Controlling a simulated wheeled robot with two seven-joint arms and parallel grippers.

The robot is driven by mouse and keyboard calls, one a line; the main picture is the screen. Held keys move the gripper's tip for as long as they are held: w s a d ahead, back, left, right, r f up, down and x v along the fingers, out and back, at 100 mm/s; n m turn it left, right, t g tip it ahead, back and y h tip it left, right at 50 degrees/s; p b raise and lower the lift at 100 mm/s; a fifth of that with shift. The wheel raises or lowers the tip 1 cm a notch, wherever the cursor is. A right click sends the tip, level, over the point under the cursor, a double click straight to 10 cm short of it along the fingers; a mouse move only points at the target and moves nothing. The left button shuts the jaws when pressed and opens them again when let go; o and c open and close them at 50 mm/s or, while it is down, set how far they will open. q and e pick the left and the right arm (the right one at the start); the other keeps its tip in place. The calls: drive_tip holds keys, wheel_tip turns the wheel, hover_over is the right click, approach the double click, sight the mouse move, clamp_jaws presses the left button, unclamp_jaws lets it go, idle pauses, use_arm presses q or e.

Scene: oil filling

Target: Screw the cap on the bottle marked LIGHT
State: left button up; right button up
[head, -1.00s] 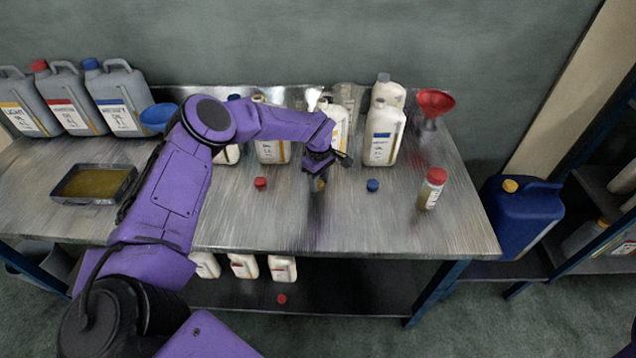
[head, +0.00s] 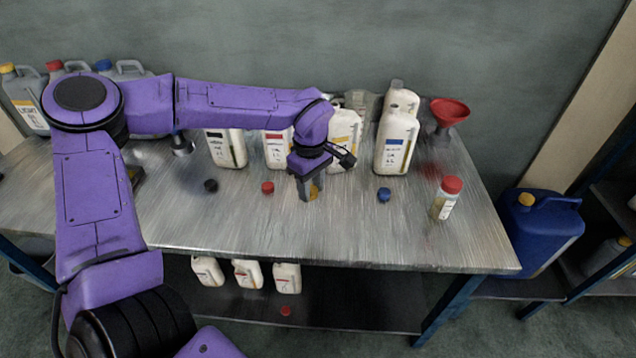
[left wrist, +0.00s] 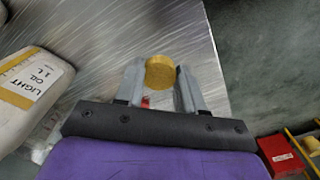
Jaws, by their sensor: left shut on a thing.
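My left gripper (head: 309,188) is shut on a yellow cap (left wrist: 160,73), low over the middle of the table in the head view. In the left wrist view the cap sits between the two fingertips. The white bottle marked LIGHT OIL 1 L (left wrist: 30,92), with a yellow-edged label, stands at the left of the wrist view, apart from the cap. In the head view a white bottle (head: 345,128) stands behind my left wrist, partly covered by it; its neck is hard to make out. My right gripper is not in view.
Other white bottles (head: 395,143) stand along the back. A black cap (head: 211,185), red cap (head: 267,187) and blue cap (head: 384,194) lie in front of them. A red-topped jar (head: 446,198) and red funnel (head: 449,112) are at right. The front of the table (head: 260,235) is clear.

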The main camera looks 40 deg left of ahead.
use_arm(q)
drive_tip(key=shift+s+d+r, duration=0.1)
drive_tip(key=shift+s+r, duration=0.05)
drive_tip(key=shift+s, duration=0.2)
drive_tip(key=shift+w+d+m, duration=0.15)
drive_tip(key=shift+d+m, duration=0.2)
drive_tip(key=shift+m, duration=0.25)
drive_tip(key=w+d+f+m, duration=0.1)
drive_tip(key=d+f+m, duration=0.1)
drive_tip(key=d+m, duration=1)
drive_tip(key=m, duration=0.2)
drive_tip(key=shift+f+m, duration=0.25)
drive_tip(key=shift+m, duration=0.15)
drive_tip(key=shift+d+m, duration=0.15)
drive_tip(key=shift+m, duration=0.15)
